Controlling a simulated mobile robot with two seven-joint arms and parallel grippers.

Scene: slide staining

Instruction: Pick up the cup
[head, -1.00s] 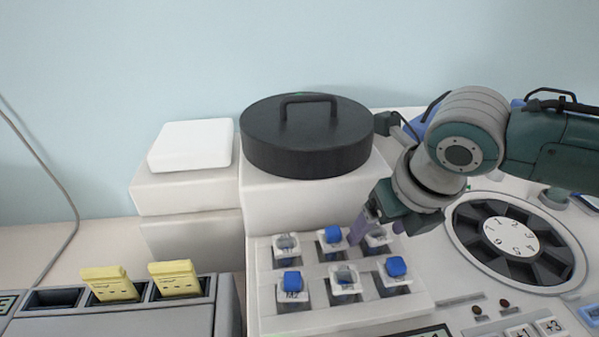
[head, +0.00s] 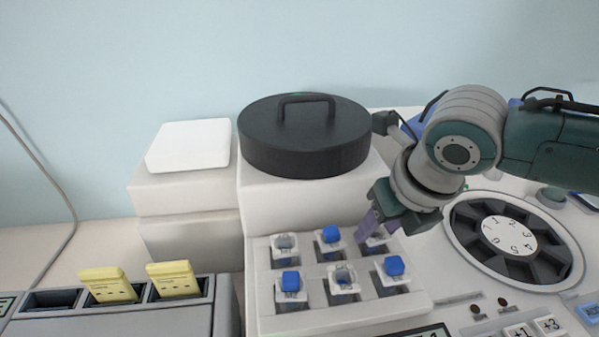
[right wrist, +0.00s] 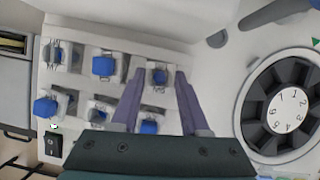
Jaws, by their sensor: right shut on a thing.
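Several small clear cups with white labelled tops stand in two rows in a white rack (head: 262,312); some carry blue caps. The cup at the back right (head: 376,236) has no blue cap in the head view and is partly hidden by my right gripper (head: 373,230). In the right wrist view this cup (right wrist: 157,76) lies between the two purple fingers of my right gripper (right wrist: 157,80), which is shut on it. The cup still sits at its place in the rack. My left gripper is not in view.
A black lidded pot (head: 306,145) stands behind the rack. A numbered black dial (head: 512,240) lies to the right. A grey holder with yellow slides (head: 108,284) is at left. Neighbouring blue-capped cups (head: 330,235) stand close to the gripped one.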

